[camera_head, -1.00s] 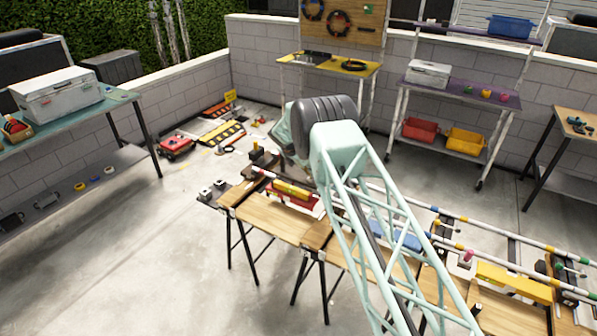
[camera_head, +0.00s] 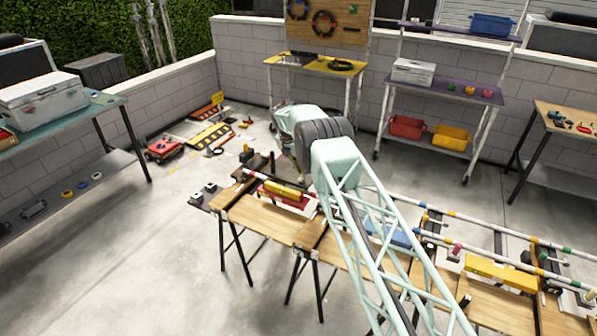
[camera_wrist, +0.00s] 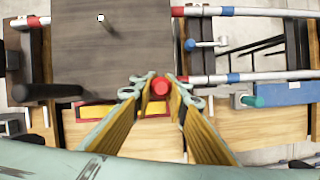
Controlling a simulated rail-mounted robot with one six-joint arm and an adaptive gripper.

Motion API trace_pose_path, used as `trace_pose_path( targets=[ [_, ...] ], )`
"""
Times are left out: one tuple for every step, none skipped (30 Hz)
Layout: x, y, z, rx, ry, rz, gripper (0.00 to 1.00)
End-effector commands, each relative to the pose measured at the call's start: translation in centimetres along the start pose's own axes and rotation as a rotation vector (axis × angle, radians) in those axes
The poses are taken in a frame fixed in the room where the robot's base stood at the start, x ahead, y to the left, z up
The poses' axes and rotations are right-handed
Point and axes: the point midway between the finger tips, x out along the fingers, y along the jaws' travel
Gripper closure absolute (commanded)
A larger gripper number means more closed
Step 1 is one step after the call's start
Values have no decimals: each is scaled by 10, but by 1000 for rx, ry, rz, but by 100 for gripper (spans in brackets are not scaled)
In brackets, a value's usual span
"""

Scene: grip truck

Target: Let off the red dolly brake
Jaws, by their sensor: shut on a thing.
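In the wrist view a round red knob (camera_wrist: 160,85) stands between the two fingertips of my gripper (camera_wrist: 160,96). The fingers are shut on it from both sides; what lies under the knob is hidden. The red dolly with its yellow bar (camera_head: 284,190) sits on the rails at the left of the wooden benches in the head view. Part of its red and yellow body (camera_wrist: 95,112) shows left of my fingers in the wrist view. My arm hides the gripper in the head view.
A dark plate (camera_wrist: 110,40) lies beside the fingers. A blue dolly (camera_wrist: 283,92) with a green-ended handle (camera_wrist: 252,101) is to the right. A yellow dolly (camera_head: 500,273) is farther along the rails. Open concrete floor (camera_head: 150,270) lies at the left.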

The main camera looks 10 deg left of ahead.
Motion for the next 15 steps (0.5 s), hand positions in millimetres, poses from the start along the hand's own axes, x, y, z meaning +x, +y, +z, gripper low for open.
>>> trace_pose_path(
  targets=[
    [-3, 1, 5, 2, -2, 4, 100],
    [-3, 0, 5, 2, -1, 3, 100],
    [-3, 0, 5, 2, 1, 3, 100],
    [-3, 0, 6, 2, 1, 2, 100],
    [-3, 0, 6, 2, 2, 2, 100],
    [-3, 0, 6, 2, 2, 2, 100],
    [-3, 0, 6, 2, 2, 2, 100],
    [-3, 0, 6, 2, 2, 2, 100],
    [-3, 0, 6, 2, 2, 2, 100],
    [-3, 0, 6, 2, 2, 2, 100],
    [-3, 0, 6, 2, 2, 2, 100],
    [-3, 0, 6, 2, 1, 2, 100],
    [-3, 0, 6, 2, 1, 2, 100],
    [-3, 0, 6, 2, 1, 2, 100],
    [-3, 0, 6, 2, 1, 2, 86]
  ],
)
